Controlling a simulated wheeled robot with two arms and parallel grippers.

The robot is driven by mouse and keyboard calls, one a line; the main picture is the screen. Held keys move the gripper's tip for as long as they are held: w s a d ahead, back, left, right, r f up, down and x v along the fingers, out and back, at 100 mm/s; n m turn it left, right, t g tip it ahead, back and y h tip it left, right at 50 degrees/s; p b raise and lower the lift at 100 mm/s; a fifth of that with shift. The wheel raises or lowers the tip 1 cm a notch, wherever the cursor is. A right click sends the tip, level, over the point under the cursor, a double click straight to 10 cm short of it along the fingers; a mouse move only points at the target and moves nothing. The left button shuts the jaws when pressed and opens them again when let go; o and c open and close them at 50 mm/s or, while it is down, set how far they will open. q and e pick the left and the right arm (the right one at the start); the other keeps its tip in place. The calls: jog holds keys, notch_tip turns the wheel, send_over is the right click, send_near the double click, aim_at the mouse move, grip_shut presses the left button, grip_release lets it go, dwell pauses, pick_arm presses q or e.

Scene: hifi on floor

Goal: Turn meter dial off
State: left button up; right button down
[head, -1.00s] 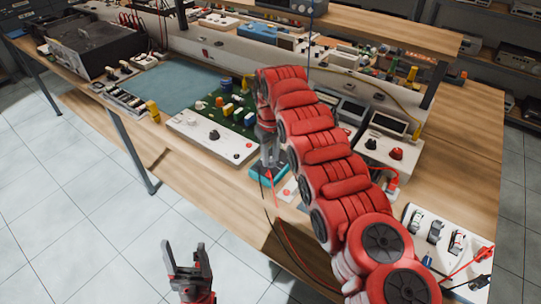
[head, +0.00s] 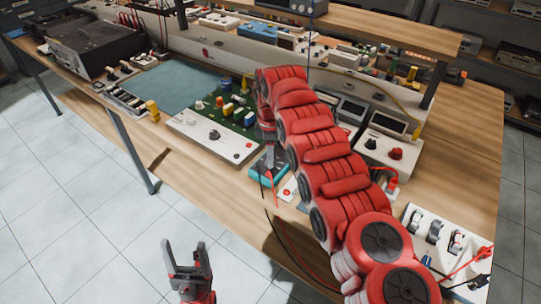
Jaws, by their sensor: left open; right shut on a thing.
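A small teal meter (head: 258,171) lies on the wooden bench near its front edge, with red and black leads by it. My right arm reaches over the bench, and its gripper (head: 268,160) points down at the meter. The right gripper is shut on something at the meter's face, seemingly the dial. The dial is hidden behind the fingers, so its setting cannot be read. My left gripper (head: 187,258) is open and empty, in front of the bench above the tiled floor.
A green circuit board panel (head: 228,107) with knobs stands left of the meter. A white box with black and red knobs (head: 396,153) is to the right. A white switch panel (head: 433,232) lies at the right front. Loose leads hang over the bench edge.

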jog(key=shift+n, duration=2.1)
jog(key=c, duration=0.6)
grip_release()
